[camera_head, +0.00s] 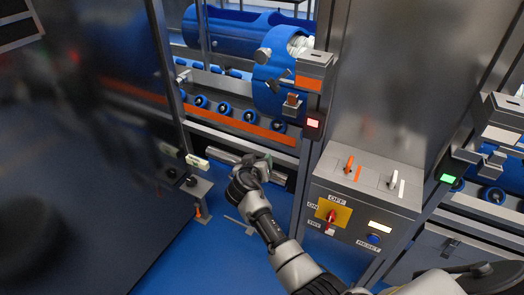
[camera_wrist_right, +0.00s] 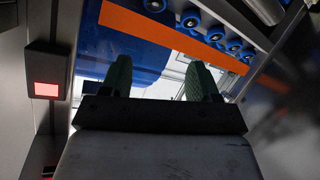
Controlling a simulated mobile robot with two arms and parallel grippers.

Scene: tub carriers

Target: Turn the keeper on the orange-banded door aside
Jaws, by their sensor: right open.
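My right gripper (camera_head: 250,162) is low in front of the orange-banded bay, below its orange band (camera_head: 240,124). In the right wrist view its two green fingers (camera_wrist_right: 160,80) are apart with nothing between them, and the orange band (camera_wrist_right: 170,32) crosses beyond them. A grey latch housing with an orange stripe (camera_head: 314,72) sits on the post above and right of the gripper. A small grey and orange piece (camera_head: 291,104) hangs below it; I cannot tell surely whether it is the keeper. The gripper is apart from both. My left gripper is not in view.
A red-lit indicator (camera_head: 313,124) is on the post; it also shows in the wrist view (camera_wrist_right: 46,90). A control box (camera_head: 365,190) with switches stands right of my arm. A large dark panel (camera_head: 90,180) fills the left.

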